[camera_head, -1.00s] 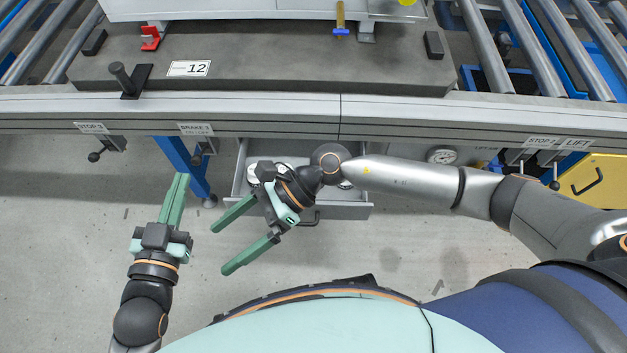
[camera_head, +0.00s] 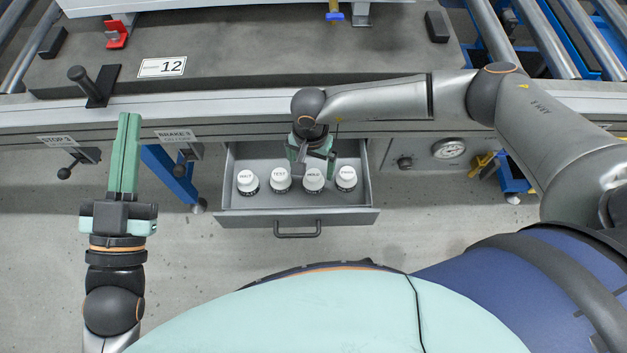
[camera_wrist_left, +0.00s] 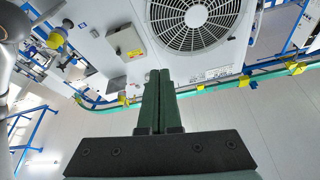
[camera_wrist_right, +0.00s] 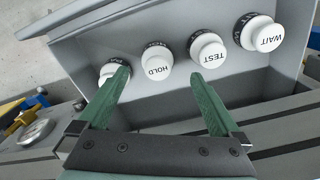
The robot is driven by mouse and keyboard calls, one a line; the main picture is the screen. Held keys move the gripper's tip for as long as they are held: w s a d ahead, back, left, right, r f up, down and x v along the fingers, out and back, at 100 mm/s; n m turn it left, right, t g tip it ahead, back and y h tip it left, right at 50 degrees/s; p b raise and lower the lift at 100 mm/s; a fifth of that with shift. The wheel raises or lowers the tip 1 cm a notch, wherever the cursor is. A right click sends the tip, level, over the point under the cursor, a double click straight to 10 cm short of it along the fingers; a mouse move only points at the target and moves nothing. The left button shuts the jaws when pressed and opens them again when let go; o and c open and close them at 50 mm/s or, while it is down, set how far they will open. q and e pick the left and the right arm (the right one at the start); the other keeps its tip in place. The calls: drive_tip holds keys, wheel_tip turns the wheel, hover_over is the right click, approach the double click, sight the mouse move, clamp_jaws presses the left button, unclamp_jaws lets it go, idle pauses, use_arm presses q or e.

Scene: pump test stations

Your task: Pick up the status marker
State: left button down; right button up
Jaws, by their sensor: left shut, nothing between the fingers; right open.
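Several status markers with white caps and dark bases stand upright in a row in the open drawer (camera_head: 300,205). Left to right in the head view are the WAIT marker (camera_head: 247,181), TEST marker (camera_head: 280,180), HOLD marker (camera_head: 313,180) and one with an unclear label (camera_head: 346,178). My right gripper (camera_head: 312,163) is open and points down above the drawer, near the HOLD marker. In the right wrist view, the HOLD marker (camera_wrist_right: 157,66) shows between and beyond the fingertips; a finger partly covers the unclear marker (camera_wrist_right: 110,73). My left gripper (camera_head: 129,117) is shut and empty, away from the drawer.
The drawer hangs below the bench edge (camera_head: 240,118), with a handle (camera_head: 298,231) at its front. STOP and BRAKE levers (camera_head: 72,165) and a blue leg (camera_head: 172,178) are to its left. A gauge (camera_head: 449,148) is to its right. Floor in front is free.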

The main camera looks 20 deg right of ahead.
sight(314, 175)
drive_tip(key=shift+f, duration=0.7)
drive_tip(key=f, duration=0.1)
drive_tip(key=f+b, duration=0.1)
drive_tip(key=f, duration=0.1)
drive_tip(key=f+b, duration=0.1)
drive_tip(key=f, duration=0.1)
drive_tip(key=shift+w+d, duration=0.1)
drive_tip(key=shift+d, duration=0.25)
use_arm(q)
drive_tip(key=s+d+r+m+t+h, duration=0.1)
drive_tip(key=s+r+m+h, duration=0.4)
drive_tip(key=r, duration=0.4)
drive_tip(key=shift+s+m+h, duration=0.4)
drive_tip(key=shift+s+h, duration=0.1)
drive_tip(key=shift+h, duration=0.7)
use_arm(e)
drive_tip(key=shift+r, duration=0.1)
drive_tip(key=c, duration=1.4)
drive_tip(key=shift+c, duration=0.2)
